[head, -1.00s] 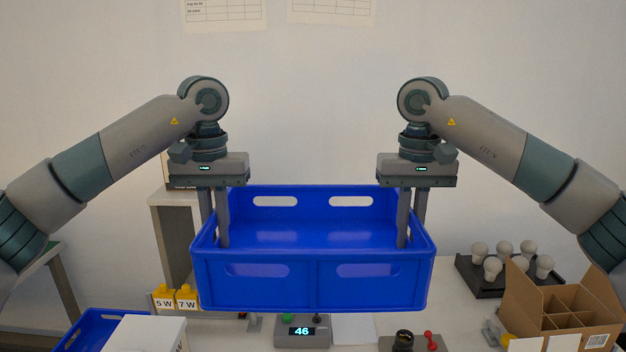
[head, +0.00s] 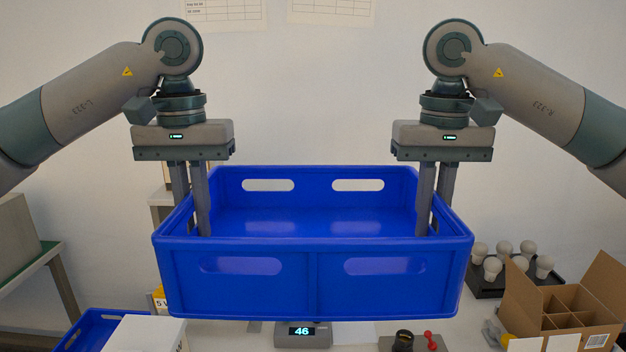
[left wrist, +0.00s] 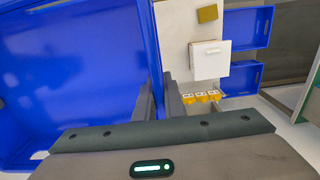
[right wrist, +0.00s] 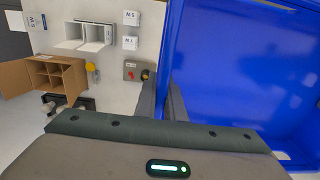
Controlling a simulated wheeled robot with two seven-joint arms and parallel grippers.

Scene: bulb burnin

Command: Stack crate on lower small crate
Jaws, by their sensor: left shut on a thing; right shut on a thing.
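A large blue crate (head: 312,285) hangs level in the air above the table in the head view, and looks empty. My left gripper (head: 192,205) is shut on its left side wall, one finger inside and one outside. My right gripper (head: 433,205) is shut on its right side wall in the same way. The crate's wall also runs between the fingers in the left wrist view (left wrist: 80,80) and the right wrist view (right wrist: 235,75). A smaller blue crate (head: 82,332) shows at the lower left in the head view, partly hidden by a white box.
The white box (head: 150,335) stands at the lower left. A display reading 46 (head: 302,333) is below the held crate. An open cardboard box with dividers (head: 575,310) and a dark tray of bulbs (head: 487,285) are at the right. A shelf edge (head: 40,258) is at far left.

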